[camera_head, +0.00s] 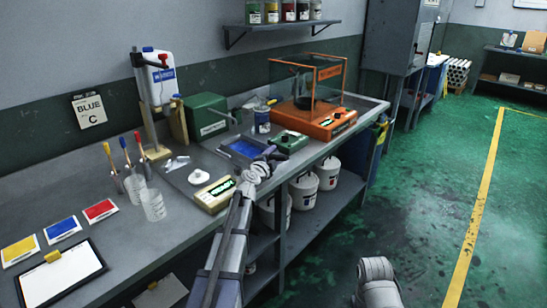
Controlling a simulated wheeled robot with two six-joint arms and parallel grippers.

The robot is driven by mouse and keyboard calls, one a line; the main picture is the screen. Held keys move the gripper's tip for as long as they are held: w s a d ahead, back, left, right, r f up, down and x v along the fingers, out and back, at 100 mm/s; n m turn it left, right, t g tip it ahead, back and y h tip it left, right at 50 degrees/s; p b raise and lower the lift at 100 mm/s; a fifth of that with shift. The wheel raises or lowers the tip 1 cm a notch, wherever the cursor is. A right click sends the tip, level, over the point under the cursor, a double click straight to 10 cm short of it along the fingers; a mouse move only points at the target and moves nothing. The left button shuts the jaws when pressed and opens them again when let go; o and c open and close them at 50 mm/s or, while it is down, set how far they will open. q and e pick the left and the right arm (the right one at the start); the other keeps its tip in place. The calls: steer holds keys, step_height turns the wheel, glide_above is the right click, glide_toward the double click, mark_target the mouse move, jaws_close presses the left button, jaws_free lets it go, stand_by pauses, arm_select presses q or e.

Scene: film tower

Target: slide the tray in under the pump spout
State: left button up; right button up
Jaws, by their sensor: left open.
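The tray (243,148) looks like a shallow grey tray with a blue inside. It lies flat on the bench in front of the green box (206,115). A white canister with a red cap and a blue label (160,78) is held on an upright stand at the back; I cannot clearly make out which part is the pump spout. My left gripper (265,160) is open at the tray's near right corner; I cannot tell whether it touches the tray. My right gripper is out of view; only a rounded part of my right arm shows at the bottom.
A yellowish device (214,194) and a white round piece (199,177) sit left of my left gripper. A green device (289,142), a can (262,122) and an orange machine with a clear cover (316,122) stand right and behind. White buckets (303,191) stand below.

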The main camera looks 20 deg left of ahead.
arm_select(q)
steer(key=s, duration=0.5)
steer(key=s+r+p, duration=0.1)
steer(key=s, duration=0.2)
steer(key=shift+d, duration=0.1)
steer(key=shift+w, duration=0.1)
